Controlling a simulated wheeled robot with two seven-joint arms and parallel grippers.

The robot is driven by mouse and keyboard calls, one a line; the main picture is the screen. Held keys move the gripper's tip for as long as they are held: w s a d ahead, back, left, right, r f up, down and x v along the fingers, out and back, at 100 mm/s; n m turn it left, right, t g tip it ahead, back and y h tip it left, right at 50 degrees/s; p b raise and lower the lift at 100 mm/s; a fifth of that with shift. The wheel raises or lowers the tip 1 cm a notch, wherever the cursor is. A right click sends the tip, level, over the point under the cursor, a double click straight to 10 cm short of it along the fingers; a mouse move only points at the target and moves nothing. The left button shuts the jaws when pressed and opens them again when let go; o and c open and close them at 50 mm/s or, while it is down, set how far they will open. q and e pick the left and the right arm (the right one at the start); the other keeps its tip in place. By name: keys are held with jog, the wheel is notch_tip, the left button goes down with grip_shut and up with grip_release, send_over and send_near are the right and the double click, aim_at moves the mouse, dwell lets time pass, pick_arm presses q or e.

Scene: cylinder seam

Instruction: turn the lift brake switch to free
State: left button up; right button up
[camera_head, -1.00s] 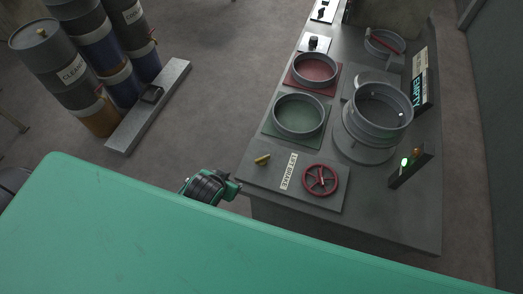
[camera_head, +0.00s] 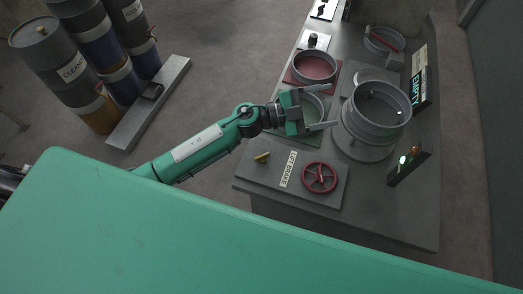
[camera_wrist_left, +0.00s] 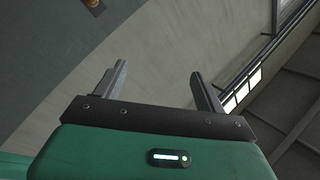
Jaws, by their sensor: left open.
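A small brass-coloured switch lever (camera_head: 262,157) sits on a grey panel at the near end of the bench, beside a white label (camera_head: 288,169) that seems to read LIFT BRAKE. A red handwheel (camera_head: 319,177) is on the same panel, right of the label. My left gripper (camera_head: 331,109) is open and empty over the green tray, beyond the panel and apart from the lever. Its two spread fingers also show in the left wrist view (camera_wrist_left: 158,72), with nothing between them. The right gripper is not in view.
A red dish (camera_head: 315,66) and a green dish (camera_head: 309,108), partly hidden by my gripper, stand on the bench. A large grey ring (camera_head: 378,104) is right of the gripper, with a lit indicator post (camera_head: 408,163) nearer. Drums (camera_head: 60,62) stand on the floor left.

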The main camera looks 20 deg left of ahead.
pick_arm(q)
notch_tip(320, 180, down, 3)
jog(key=s+m+g+y, duration=0.1)
jog(key=s+m+g, duration=0.1)
jog(key=m+g, duration=0.35)
jog(key=g+y+p, duration=0.1)
jog(key=g+y, duration=0.5)
jog(key=y, duration=0.8)
send_near(262, 156)
jog(key=shift+m, duration=0.25)
jog(key=p+x, duration=0.4)
jog(key=x, duration=0.3)
jog(key=shift+d+f, duration=0.15)
jog(key=shift+f, duration=0.2)
jog(key=shift+s+f, duration=0.1)
jog(key=shift+f, duration=0.3)
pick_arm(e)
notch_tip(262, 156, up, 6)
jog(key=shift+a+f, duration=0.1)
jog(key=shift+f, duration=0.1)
pick_arm(q)
jog(key=shift+c, duration=0.4)
jog(key=c, duration=0.9)
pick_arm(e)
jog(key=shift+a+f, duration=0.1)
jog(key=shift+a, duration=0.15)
